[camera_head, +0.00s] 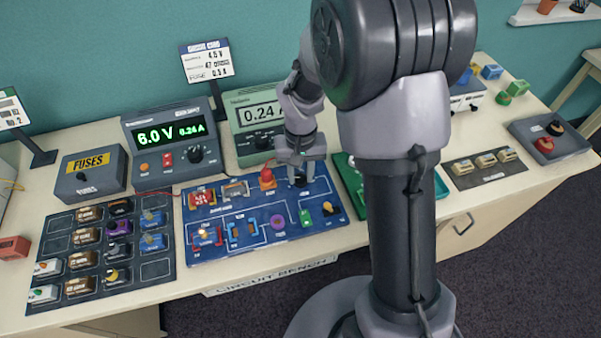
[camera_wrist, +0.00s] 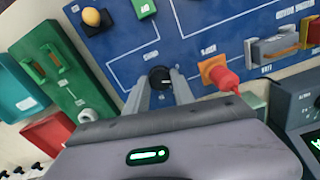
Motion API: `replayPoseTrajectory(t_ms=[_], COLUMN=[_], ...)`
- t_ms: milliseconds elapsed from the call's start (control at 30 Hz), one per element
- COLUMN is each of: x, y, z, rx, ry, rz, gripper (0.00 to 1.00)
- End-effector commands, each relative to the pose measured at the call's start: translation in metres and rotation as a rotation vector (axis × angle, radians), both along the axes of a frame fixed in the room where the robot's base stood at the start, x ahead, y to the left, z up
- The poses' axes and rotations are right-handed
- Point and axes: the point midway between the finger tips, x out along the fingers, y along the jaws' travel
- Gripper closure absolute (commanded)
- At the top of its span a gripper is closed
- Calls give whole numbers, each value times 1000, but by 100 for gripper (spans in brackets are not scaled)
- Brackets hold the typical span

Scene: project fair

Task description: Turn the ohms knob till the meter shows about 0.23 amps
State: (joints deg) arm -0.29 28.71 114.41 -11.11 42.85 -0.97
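The black ohms knob (camera_wrist: 160,78) sits on the blue circuit board (camera_head: 262,232). In the head view it is mostly hidden by my gripper (camera_head: 301,178). In the wrist view my gripper (camera_wrist: 161,88) points down at the knob, with one finger on each side. The fingertips appear to be against its sides, with no clear gap. The meter (camera_head: 232,121) at the back reads 0.24; the right of its display is hidden behind my arm. The power supply (camera_head: 150,155) to its left shows 6.0 V and 0.24 A.
A red-orange plug part (camera_wrist: 222,77) stands close beside the fingers. A dark parts tray (camera_head: 68,222) and a grey fuses box (camera_head: 90,178) are on the left. A green board (camera_wrist: 62,72) lies near the blue board. A grey tray (camera_head: 575,142) is at the far right.

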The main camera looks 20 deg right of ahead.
Motion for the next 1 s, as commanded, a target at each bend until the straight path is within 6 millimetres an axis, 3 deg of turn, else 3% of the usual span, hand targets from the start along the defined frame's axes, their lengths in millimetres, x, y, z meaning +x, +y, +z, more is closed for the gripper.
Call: replayPoseTrajectory(t_ms=[233, 467, 500, 600, 900, 1000], x=[0, 0, 0, 0, 0, 1], y=[0, 0, 0, 0, 0, 0], z=[0, 0, 0, 0, 2, 16], rx=[0, 0, 0, 0, 0, 0], ry=[0, 0, 0, 0, 0, -3], rz=[-134, -144, -144, -143, -143, -143], gripper=[100, 100, 66, 48, 48, 48])
